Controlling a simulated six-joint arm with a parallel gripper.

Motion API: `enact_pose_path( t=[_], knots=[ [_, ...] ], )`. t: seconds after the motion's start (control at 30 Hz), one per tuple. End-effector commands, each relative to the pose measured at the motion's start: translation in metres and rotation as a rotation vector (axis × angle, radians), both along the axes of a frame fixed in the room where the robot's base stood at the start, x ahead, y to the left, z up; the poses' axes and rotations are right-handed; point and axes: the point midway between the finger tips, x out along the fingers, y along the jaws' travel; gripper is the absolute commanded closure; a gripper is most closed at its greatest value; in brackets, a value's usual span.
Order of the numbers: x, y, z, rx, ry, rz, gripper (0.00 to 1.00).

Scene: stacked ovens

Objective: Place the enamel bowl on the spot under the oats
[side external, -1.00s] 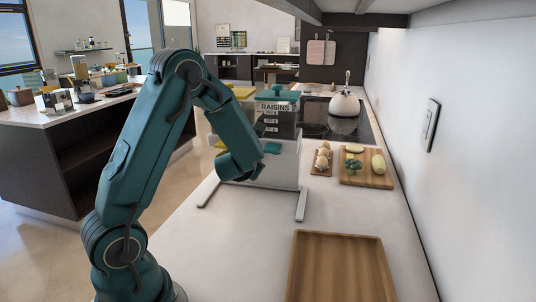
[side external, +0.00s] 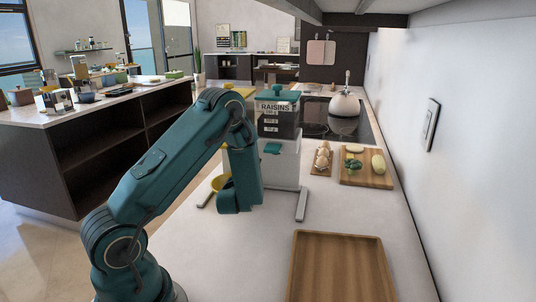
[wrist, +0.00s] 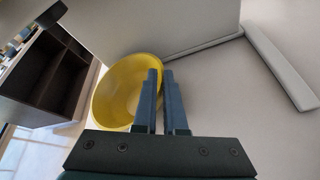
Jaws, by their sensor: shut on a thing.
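The yellow enamel bowl (wrist: 110,88) is tilted in the wrist view, with its opening facing the camera. My gripper (wrist: 161,72) is shut on its right rim, one finger over the inside and one outside. In the side view only a small yellow part of the bowl (side external: 220,182) shows left of my wrist, low by the white stand's left foot. I cannot tell whether it touches the counter. Only the top label, RAISINS, is legible; I cannot tell which label marks the oats.
A wooden tray (side external: 340,268) lies at the front right. Eggs on a small board (side external: 322,160) and a cutting board with vegetables (side external: 368,178) lie right of the stand. The stand's right foot (side external: 301,206) sticks out forward. The counter between it and the tray is clear.

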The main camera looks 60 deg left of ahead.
Motion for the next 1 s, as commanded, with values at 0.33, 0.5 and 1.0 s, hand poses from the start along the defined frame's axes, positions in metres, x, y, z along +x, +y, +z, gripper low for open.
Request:
enact_pose_path(
  t=[0.33,0.5,1.0],
  knots=[
    [0.000,0.000,-0.002,0.001,-0.002,-0.001,1.00],
    [0.000,0.000,-0.003,-0.001,-0.001,-0.001,0.61],
    [-0.010,-0.016,0.007,0.000,0.000,-0.005,0.61]
  ],
)
